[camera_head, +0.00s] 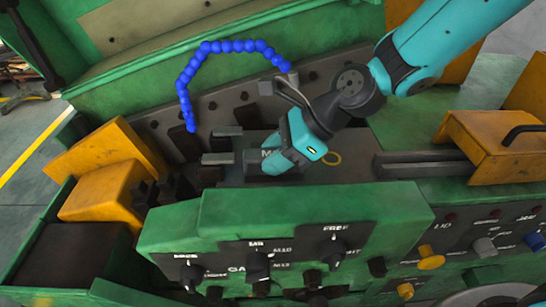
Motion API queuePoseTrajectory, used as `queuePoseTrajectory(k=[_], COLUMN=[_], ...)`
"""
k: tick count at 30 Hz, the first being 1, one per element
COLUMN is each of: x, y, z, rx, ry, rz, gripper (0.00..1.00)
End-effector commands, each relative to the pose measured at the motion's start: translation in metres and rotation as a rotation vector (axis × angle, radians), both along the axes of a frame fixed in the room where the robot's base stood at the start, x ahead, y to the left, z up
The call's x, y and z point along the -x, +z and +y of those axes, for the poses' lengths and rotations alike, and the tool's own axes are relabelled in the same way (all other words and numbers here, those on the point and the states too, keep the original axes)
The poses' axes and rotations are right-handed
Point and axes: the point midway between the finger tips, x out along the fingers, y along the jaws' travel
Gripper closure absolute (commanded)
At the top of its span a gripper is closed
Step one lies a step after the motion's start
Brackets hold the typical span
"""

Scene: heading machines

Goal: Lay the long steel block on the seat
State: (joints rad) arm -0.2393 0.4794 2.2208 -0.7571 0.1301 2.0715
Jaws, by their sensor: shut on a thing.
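My gripper (275,157), with teal jaws, is low over the dark machine bed (325,174), left of a yellow ring. It is shut on the long steel block (254,164), which shows as a dark grey piece at the jaws' left side. The jaws hide much of the block, so its full length and whether it touches the bed cannot be told. Light grey steel pieces (218,158) lie just left of it. The seat is not clearly distinguishable on the bed, partly behind my gripper.
A blue segmented hose (232,46) arches behind my gripper. A green control panel (285,225) with knobs stands in front. Orange blocks (105,170) are at left, and an orange housing with a black handle (505,140) is at right. A slotted rail (430,162) runs toward it.

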Motion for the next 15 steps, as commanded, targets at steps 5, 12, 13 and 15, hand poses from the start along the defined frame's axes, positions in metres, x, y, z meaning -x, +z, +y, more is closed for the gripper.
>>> queuePoseTrajectory(k=[5,12,13,15], x=[0.0,0.0,0.0,0.0], y=[-0.012,-0.013,-0.013,-0.016], z=[0.0,0.001,0.001,0.001], rx=[-0.002,-0.002,-0.002,-0.002], ry=[0.001,0.001,0.001,0.001], rz=[-0.004,-0.004,-0.004,-0.004], gripper=[1.0,1.0,1.0,1.0])
